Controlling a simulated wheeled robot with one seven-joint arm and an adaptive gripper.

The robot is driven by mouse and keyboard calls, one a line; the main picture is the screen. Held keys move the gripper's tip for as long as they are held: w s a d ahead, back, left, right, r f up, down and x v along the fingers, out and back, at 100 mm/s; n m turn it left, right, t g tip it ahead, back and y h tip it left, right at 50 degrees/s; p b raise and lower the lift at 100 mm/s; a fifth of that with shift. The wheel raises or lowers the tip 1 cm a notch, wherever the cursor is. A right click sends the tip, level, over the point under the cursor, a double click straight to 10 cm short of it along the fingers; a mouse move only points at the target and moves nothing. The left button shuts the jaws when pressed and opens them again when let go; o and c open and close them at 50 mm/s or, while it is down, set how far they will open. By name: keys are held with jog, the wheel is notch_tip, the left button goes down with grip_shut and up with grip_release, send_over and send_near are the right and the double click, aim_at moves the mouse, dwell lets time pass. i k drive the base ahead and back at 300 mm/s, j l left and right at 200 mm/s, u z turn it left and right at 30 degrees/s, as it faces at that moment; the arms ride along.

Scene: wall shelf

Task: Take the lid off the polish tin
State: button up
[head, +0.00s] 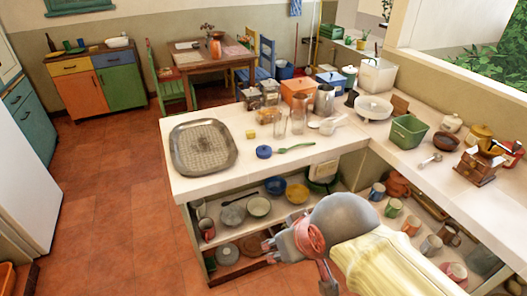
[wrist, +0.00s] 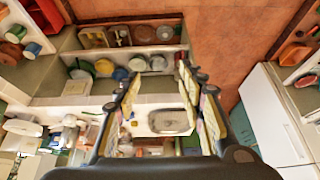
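A small round blue tin (head: 264,152) lies on the white counter, right of the metal tray; it looks like the polish tin, but its label is too small to read. I cannot tell where its lid ends and its body begins. In the wrist view the tin is too small to make out for certain. My gripper (head: 297,262) is in front of the counter's lower shelf, well apart from the tin. In the wrist view my gripper (wrist: 160,72) has its two fingers spread wide, with nothing between them.
The metal tray (head: 204,147) takes up the counter's left end. A green-handled utensil (head: 295,148) lies beside the tin, with a yellow block (head: 251,134) and glasses behind. A green basket (head: 408,132) stands right. Bowls and mugs fill the shelf below. Bare counter lies in front of the tin.

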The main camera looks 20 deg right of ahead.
aim_at(264, 150)
jog(key=i+z, duration=0.2)
jog(key=i, duration=0.35)
jog(key=i+j+z, duration=0.1)
jog(key=i+z, duration=0.15)
jog(key=i, duration=0.35)
jog(key=z, duration=1.2)
